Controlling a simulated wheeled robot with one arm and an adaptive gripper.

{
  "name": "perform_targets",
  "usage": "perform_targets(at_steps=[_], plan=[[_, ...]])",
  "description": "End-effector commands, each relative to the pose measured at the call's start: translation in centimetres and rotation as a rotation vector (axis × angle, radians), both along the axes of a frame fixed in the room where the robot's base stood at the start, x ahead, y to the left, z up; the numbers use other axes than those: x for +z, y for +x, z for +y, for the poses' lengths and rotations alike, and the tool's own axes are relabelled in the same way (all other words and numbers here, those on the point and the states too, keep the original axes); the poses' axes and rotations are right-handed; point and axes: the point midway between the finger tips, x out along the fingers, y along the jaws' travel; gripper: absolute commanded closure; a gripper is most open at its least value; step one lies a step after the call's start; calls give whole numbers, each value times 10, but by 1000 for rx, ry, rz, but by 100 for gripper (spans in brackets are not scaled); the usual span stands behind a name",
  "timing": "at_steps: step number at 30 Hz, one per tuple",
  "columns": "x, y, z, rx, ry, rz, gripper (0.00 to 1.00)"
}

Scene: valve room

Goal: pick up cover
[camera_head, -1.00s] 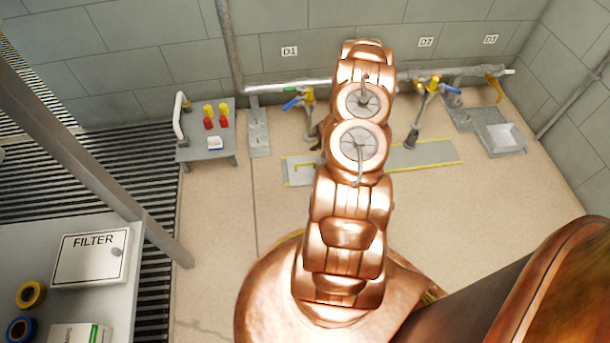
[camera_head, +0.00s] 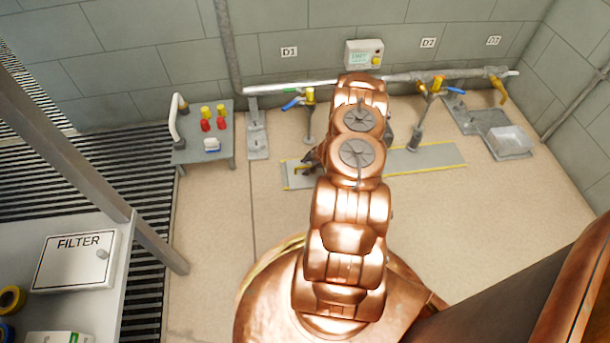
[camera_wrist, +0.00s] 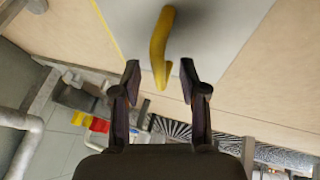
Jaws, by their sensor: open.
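The cover is a flat grey plate with yellow edge lines (camera_head: 296,184), lying on the floor beyond my arm. My arm hides part of it. In the wrist view the grey cover (camera_wrist: 215,25) fills the top, with its yellow handle (camera_wrist: 160,45) standing out from it. My gripper (camera_wrist: 160,70) is open, and the near end of the handle shows between its two fingertips. I see no finger closed on the handle. In the head view my gripper (camera_head: 312,160) is a dark shape left of my arm, close to the handle.
Behind stand pipes with a blue-handled valve (camera_head: 293,103) and a yellow valve (camera_head: 437,84). A small grey table (camera_head: 190,156) with red and yellow items is at left. A FILTER box (camera_head: 75,262) is front left.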

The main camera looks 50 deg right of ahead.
Motion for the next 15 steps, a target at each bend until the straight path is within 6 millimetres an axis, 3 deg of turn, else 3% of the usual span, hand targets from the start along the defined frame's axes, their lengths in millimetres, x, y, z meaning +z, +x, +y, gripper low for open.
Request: perform_targets(at_steps=[3, 10, 15], plan=[[-12, 6, 1, 1, -2, -1, 57], [-11, 7, 2, 0, -2, -1, 57], [-11, 7, 2, 0, -2, -1, 74]])
